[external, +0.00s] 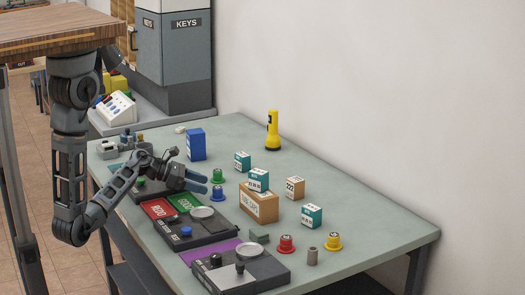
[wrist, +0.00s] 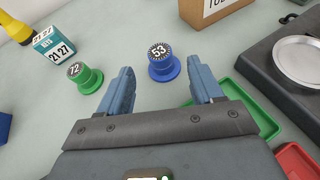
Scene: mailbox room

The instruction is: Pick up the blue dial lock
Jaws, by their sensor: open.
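The blue dial lock (wrist: 163,66) has a wide round base and a dark top marked 53. It stands upright on the table, just ahead of the gap between my fingertips in the wrist view. It also shows in the external view (external: 217,194), right beside my fingers. My gripper (wrist: 163,84) is open, with its two blue-grey fingers apart and nothing between them; in the external view (external: 207,184) it reaches low over the table from the left. A green dial lock (wrist: 87,79) marked 72 stands to the left of my left finger.
A cardboard box (external: 260,206) stands right of the lock. Green (external: 184,202) and red (external: 159,209) trays and black scales (external: 192,232) lie in front. A teal-white box (wrist: 54,46) and a yellow flashlight (external: 273,130) stand farther back. Red (external: 287,244) and yellow (external: 333,242) locks stand right.

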